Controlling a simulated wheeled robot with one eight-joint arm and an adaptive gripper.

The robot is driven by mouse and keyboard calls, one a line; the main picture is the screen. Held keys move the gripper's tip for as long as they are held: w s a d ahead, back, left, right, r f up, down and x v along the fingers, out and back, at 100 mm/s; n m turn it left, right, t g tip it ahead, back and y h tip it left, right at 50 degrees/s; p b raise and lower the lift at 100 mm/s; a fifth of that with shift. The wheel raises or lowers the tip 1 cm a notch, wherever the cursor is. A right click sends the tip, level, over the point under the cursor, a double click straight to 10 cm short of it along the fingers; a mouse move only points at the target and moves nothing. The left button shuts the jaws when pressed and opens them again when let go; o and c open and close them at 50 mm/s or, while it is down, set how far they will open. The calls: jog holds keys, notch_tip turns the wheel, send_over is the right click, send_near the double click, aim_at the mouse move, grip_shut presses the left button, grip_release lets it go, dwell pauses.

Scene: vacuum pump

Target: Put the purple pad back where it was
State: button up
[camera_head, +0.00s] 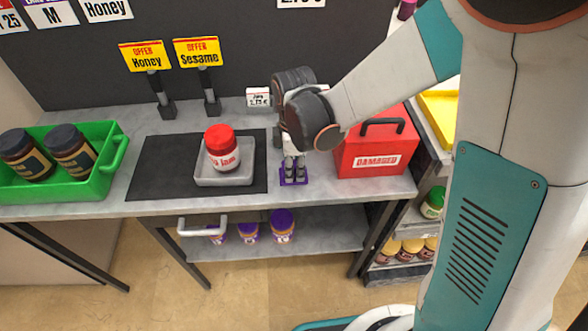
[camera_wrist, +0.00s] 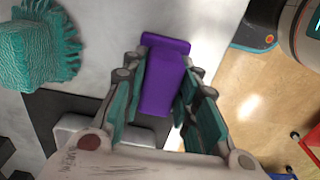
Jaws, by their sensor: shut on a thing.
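The purple pad (camera_head: 294,177) is at the counter's front edge, between the black mat and the red box. It also shows in the wrist view as a purple block with a wider part at its far end (camera_wrist: 165,85). My gripper (camera_head: 294,172) points down at it, and in the wrist view the teal-lined fingers (camera_wrist: 158,95) stand on both sides of the block, shut on it. Whether the pad touches the counter or is slightly above it I cannot tell.
A grey tray (camera_head: 205,180) with a red-lidded jar (camera_head: 221,147) stands on the black mat (camera_head: 160,170). A red box (camera_head: 375,150) is on the right, a green crate (camera_head: 100,178) with dark jars on the left. A teal fringed thing (camera_wrist: 35,55) lies near my gripper.

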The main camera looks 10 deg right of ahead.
jog(key=shift+f, duration=0.1)
jog(key=o, duration=1.1)
notch_tip(320, 180, up, 12)
jog(key=p, duration=0.4)
jog(key=shift+r, duration=0.2)
